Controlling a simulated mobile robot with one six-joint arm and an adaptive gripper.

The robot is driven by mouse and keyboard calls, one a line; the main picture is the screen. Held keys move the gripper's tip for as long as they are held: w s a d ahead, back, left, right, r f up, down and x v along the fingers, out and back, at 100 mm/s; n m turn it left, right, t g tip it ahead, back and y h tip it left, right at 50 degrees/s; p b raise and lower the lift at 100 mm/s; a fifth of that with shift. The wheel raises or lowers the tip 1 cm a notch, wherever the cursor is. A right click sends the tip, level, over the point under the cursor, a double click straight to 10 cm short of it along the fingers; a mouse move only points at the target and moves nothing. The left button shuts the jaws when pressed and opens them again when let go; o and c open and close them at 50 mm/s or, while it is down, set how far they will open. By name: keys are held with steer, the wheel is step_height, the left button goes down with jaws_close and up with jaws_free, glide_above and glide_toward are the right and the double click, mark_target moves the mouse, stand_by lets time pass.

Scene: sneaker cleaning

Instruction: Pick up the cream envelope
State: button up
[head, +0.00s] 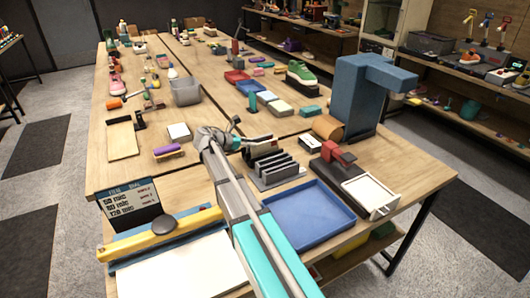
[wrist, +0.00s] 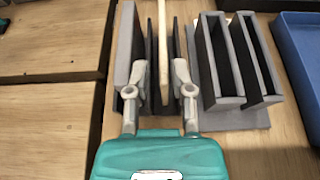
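The cream envelope (wrist: 163,50) stands on edge as a thin pale strip in the wrist view, in a slot of a grey slotted rack (wrist: 233,118). Dark upright pieces stand close on both sides of it. My gripper (wrist: 158,80) is open, with one finger to the left and one to the right of the envelope; gaps show between it and the fingers. In the head view my gripper (head: 232,140) is over the left end of the rack (head: 282,178). I cannot make out the envelope there, as my gripper and arm cover that area.
A blue tray (head: 312,218) lies right of the rack, also at the right edge of the wrist view (wrist: 300,50). Bare wood (wrist: 45,130) lies left of the rack.

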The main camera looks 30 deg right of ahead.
mark_target(261, 144)
steer(key=shift+b+x, duration=0.9)
steer(key=shift+x, duration=1.7)
steer(key=shift+s, duration=0.15)
jaws_close()
